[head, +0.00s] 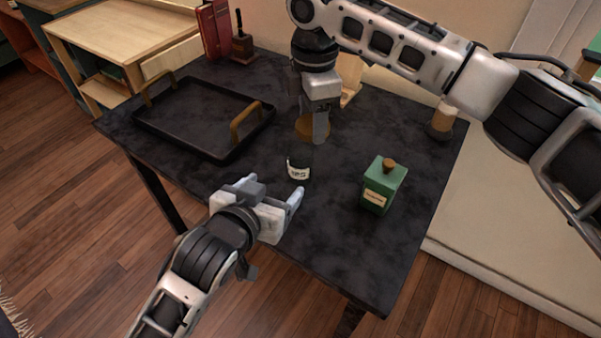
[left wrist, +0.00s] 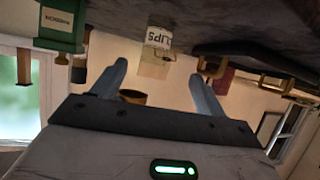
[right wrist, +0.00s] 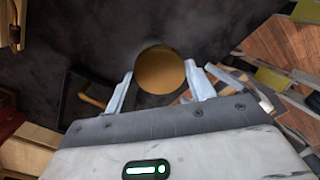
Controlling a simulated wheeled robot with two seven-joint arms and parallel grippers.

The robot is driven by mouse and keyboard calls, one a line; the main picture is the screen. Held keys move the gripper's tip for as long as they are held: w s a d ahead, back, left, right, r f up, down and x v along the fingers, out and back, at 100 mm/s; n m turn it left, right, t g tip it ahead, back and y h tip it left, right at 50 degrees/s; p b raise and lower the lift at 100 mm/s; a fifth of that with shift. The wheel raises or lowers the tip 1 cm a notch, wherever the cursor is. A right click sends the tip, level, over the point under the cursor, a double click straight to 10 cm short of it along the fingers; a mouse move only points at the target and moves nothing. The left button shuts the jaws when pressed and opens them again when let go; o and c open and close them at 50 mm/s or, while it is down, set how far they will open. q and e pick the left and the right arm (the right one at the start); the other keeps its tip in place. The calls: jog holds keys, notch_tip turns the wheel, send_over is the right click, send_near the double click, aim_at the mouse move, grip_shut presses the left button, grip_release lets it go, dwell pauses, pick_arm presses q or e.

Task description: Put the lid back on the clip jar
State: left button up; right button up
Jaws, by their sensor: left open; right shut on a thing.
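The clip jar (head: 298,171) stands on the dark table, a small clear jar with a white label. It also shows in the left wrist view (left wrist: 158,40), beyond my left fingers. My left gripper (head: 272,189) is open and empty, low beside the jar, with its fingers toward it. My right gripper (head: 318,132) is shut on the lid, a round golden-brown disc (head: 304,127). The lid shows face-on between the right fingers in the right wrist view (right wrist: 160,70). It is apart from the jar, farther back on the table side.
A green box-shaped canister (head: 383,186) with a brown knob stands right of the jar. A black tray (head: 184,145) with wooden handles lies at the left. A brown-based cylinder (head: 441,122) stands at the right edge. Red books (head: 214,30) and a dark stamp-like object (head: 242,46) stand at the back.

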aim_at(296, 158)
pick_arm(q)
jog(key=shift+w+d+r, duration=0.3)
jog(key=shift+w+r, duration=0.05)
jog(key=shift+r, duration=0.15)
jog(key=shift+w+d+r, duration=0.3)
jog(key=shift+r, duration=0.15)
pick_arm(e)
jog(key=w+a+n, duration=0.1)
jog(key=n, duration=0.1)
jog(key=a+n, duration=0.1)
jog(key=n, duration=0.1)
jog(key=shift+w+a+r, duration=0.1)
jog(key=shift+w+r, duration=0.1)
jog(key=shift+w, duration=0.2)
pick_arm(q)
jog(key=x, duration=1.2)
jog(key=shift+w+d+r, duration=0.1)
jog(key=shift+r, duration=0.1)
jog(key=c, duration=1.5)
jog(key=shift+o, duration=0.2)
pick_arm(e)
jog(key=shift+f, duration=2.5)
jog(key=shift+f, duration=0.1)
